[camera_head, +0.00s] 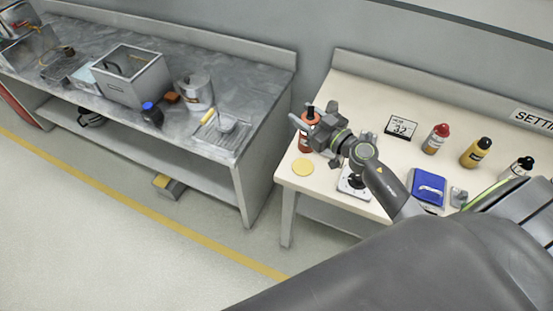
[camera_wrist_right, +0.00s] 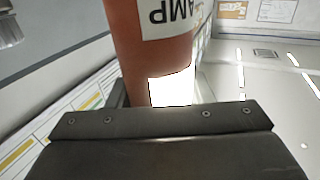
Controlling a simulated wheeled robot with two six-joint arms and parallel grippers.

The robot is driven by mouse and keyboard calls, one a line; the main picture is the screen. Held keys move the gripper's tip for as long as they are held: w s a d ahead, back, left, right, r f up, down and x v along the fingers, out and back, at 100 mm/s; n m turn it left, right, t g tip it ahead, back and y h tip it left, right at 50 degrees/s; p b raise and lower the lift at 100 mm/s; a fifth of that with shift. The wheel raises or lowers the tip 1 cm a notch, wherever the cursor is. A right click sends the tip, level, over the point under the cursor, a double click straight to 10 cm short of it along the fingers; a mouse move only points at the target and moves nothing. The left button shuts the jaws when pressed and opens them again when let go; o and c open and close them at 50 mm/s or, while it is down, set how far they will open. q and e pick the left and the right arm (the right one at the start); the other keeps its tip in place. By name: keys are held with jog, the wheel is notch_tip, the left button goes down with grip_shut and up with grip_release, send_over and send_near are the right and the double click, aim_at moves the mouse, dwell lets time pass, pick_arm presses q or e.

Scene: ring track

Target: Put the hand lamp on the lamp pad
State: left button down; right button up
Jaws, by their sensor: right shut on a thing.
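The hand lamp (camera_head: 305,142) is an orange cylinder with a dark top, roughly upright at the left end of the cream bench. In the right wrist view the orange body (camera_wrist_right: 158,58) fills the middle, with a white label reading "AMP" upside down. My right gripper (camera_head: 309,127) is shut on it. A round yellow disc (camera_head: 302,167), which looks like the lamp pad, lies just in front of the lamp near the bench's left edge. I cannot tell whether the lamp touches the bench. My left gripper is not in view.
The cream bench (camera_head: 350,92) also holds a card marked 32 (camera_head: 401,127), a red-capped bottle (camera_head: 436,139), a yellow bottle (camera_head: 476,153), a blue case (camera_head: 428,188) and a white stand (camera_head: 353,190) near my forearm. A grey bench (camera_head: 255,88) with a metal bin (camera_head: 132,76) stands left, across a gap.

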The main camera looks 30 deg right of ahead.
aim_at(302, 140)
jog(key=shift+w+a+f, duration=0.15)
jog(key=shift+a+f, duration=0.05)
jog(key=shift+f, duration=0.05)
jog(key=f+b, duration=0.4)
jog(key=shift+s+d+f, duration=0.25)
jog(key=shift+f, duration=0.1)
jog(key=shift+f+b, duration=0.35)
jog(key=shift+b, duration=0.1)
jog(key=shift+w+a+f+b, duration=0.1)
jog(key=shift+f+b, duration=0.35)
jog(key=shift+f, duration=0.15)
notch_tip(302, 140, down, 3)
jog(key=shift+r+b, duration=0.1)
jog(key=shift+b, duration=1.05)
